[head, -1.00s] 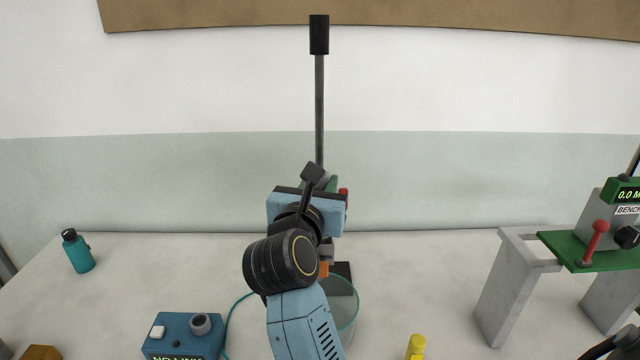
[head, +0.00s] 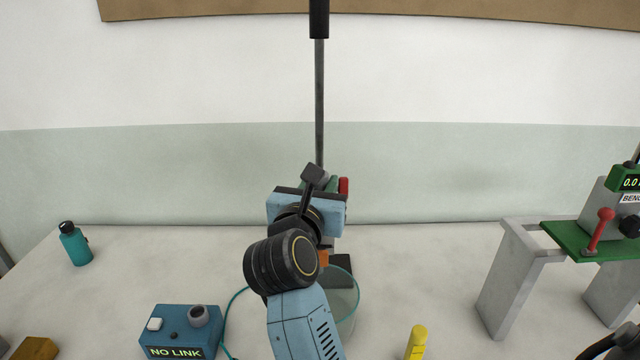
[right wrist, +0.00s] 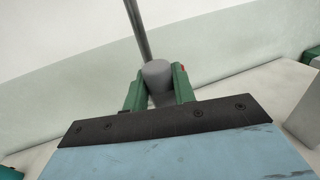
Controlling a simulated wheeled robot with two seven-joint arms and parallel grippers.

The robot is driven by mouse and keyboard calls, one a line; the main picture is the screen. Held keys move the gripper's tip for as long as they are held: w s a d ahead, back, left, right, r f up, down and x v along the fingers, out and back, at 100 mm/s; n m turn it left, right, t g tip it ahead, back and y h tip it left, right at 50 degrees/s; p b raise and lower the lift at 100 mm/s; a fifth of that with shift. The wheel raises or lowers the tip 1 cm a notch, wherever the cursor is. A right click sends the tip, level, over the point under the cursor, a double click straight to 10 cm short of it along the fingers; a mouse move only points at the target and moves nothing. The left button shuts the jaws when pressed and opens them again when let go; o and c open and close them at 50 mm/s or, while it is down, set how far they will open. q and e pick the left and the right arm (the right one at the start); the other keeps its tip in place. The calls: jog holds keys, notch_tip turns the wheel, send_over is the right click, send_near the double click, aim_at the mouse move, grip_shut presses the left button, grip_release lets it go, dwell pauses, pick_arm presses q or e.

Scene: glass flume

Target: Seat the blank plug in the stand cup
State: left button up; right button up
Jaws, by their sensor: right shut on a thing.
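A grey cylinder, seemingly the blank plug (right wrist: 157,74), sits between the green fingers of my right gripper (right wrist: 158,90) in the right wrist view. The gripper is shut on it. In the head view my right gripper (head: 332,185) is mostly hidden behind my own wrist and forearm, with green and red bits showing. A tall grey stand rod (head: 319,110) rises directly behind it, and the rod also shows in the right wrist view (right wrist: 137,32). A dark block (head: 341,271) shows low beside the arm. I cannot make out the stand cup. My left gripper is out of view.
A clear glass vessel (head: 355,298) is partly behind my arm. A blue box reading NO LINK (head: 180,332) and a teal bottle (head: 75,246) are at left. A yellow item (head: 416,342) is at the front.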

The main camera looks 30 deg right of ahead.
jog(key=shift+f+b, duration=0.75)
jog(key=shift+f, duration=0.25)
jog(key=o, duration=1.1)
jog(key=p, duration=0.9)
send_near(320, 142)
jog(key=d+r, duration=0.1)
jog(key=w+d+r, duration=0.1)
jog(key=d+r, duration=0.1)
jog(key=shift+w+d, duration=0.1)
jog(key=shift+d, duration=0.15)
